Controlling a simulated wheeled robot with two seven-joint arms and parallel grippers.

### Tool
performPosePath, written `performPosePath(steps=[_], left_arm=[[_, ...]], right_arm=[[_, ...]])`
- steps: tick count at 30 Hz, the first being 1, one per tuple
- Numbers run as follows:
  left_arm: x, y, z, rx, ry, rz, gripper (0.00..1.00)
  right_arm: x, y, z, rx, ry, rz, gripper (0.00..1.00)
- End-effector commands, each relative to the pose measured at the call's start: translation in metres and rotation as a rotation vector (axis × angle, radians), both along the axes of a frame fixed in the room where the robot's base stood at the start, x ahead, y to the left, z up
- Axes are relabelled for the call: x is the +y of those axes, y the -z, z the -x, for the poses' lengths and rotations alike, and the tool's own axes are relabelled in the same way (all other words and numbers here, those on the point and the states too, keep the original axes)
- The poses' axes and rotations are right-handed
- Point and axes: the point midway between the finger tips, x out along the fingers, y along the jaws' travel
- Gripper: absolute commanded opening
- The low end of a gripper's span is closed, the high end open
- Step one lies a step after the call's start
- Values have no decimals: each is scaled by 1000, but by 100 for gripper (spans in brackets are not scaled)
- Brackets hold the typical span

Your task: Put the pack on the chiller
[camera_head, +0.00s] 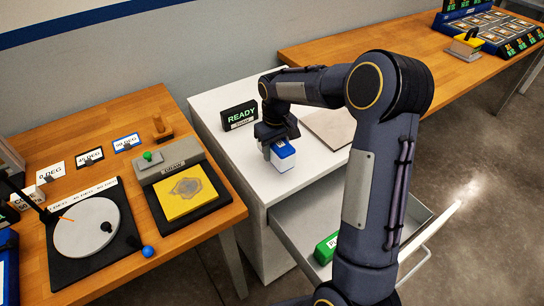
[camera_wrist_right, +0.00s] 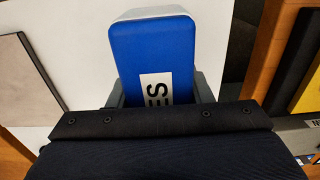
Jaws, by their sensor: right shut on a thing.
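My right gripper (camera_head: 278,143) is shut on a blue and white block (camera_head: 283,156), over the white cabinet top (camera_head: 237,157). I cannot tell whether the block touches that top. In the right wrist view the blue block (camera_wrist_right: 155,55) sits between the fingers, with a white label that reads "ES" in part. A green block (camera_head: 326,248) with a partly hidden white label lies in the open drawer (camera_head: 290,222). Nothing I can read is marked as the chiller; a flat pale plate (camera_head: 328,127) lies on the cabinet top. My left gripper is not in view.
A black sign reading READY (camera_head: 240,115) stands at the back of the cabinet top. The left wooden table (camera_head: 130,120) holds a round grey dial (camera_head: 87,228) and a yellow pad (camera_head: 186,192). The drawer juts out at the front. My right arm hides part of it.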

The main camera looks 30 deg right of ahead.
Motion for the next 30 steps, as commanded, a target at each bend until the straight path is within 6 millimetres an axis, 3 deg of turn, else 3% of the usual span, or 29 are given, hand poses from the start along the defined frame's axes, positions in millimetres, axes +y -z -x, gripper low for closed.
performPosePath(steps=[12, 23, 24, 29, 30], left_arm=[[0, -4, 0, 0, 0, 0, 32], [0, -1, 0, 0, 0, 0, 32], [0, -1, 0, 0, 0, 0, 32], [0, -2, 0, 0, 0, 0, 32], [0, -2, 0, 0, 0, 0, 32]], right_arm=[[9, 42, -7, -2, 1, 0, 16], [9, 46, -7, -2, 1, 0, 16], [9, 47, -7, -2, 1, 0, 47], [9, 46, -6, -1, 1, 0, 67], [9, 46, -6, -1, 1, 0, 67]])
